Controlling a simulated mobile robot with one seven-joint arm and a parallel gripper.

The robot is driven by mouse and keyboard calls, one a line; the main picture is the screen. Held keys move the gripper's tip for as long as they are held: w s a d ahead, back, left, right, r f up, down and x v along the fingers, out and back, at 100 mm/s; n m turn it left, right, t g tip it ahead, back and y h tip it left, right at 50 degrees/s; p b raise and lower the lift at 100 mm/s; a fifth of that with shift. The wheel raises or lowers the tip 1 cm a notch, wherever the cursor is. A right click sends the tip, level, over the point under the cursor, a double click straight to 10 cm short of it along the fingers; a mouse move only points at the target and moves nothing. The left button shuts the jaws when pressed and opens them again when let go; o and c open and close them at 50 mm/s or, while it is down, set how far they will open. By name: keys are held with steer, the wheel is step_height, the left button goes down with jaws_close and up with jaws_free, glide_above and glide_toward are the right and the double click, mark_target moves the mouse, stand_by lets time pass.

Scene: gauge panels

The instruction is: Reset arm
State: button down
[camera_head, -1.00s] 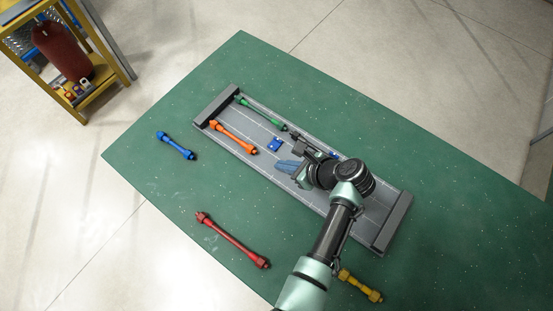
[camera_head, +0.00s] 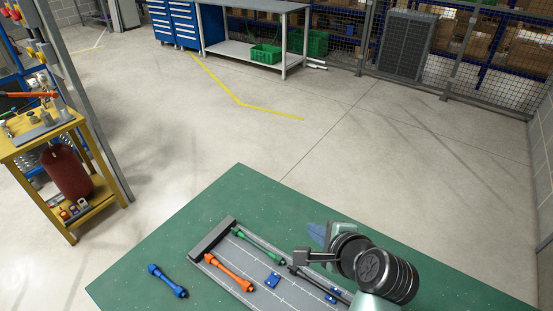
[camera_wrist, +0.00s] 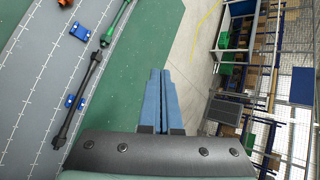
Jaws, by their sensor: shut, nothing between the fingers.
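The grey gauge tray (camera_head: 209,239) lies on the green table (camera_head: 160,237). It holds a green gauge (camera_head: 259,246), an orange gauge (camera_head: 229,272) and a dark bar (camera_wrist: 77,104). Small blue blocks (camera_head: 272,280) sit among them. A blue gauge (camera_head: 167,281) lies on the table left of the tray.
A yellow stand (camera_head: 60,228) with a red cylinder (camera_head: 67,172) is at the left. Beyond the table is open floor (camera_head: 330,140). A workbench (camera_head: 255,52) with a green crate (camera_head: 265,54), shelving and a mesh fence stand at the back.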

steer(key=w+a+r+n+t+h, duration=0.15)
steer(key=r+n+t, duration=0.25)
steer(key=r, duration=0.9)
steer(key=w+a+r+n+t+h, duration=0.15)
steer(key=r+n+t, duration=0.3)
steer(key=r, duration=0.95)
steer(key=s+a+r+n+t, duration=0.1)
steer(key=s+r+n+t, duration=0.2)
steer(key=s+r, duration=0.2)
steer(key=s+a+r+n+t, duration=0.2)
steer(key=s+r, duration=0.4)
steer(key=r, duration=0.6)
steer(key=s+a+r+n+t, duration=0.2)
steer(key=s+r+n+t, duration=0.2)
steer(key=r, duration=0.4)
steer(key=shift+s+r+n, duration=0.15)
steer(key=shift+s+n, duration=0.2)
steer(key=shift+s, duration=0.45)
steer(key=shift+a, duration=0.1)
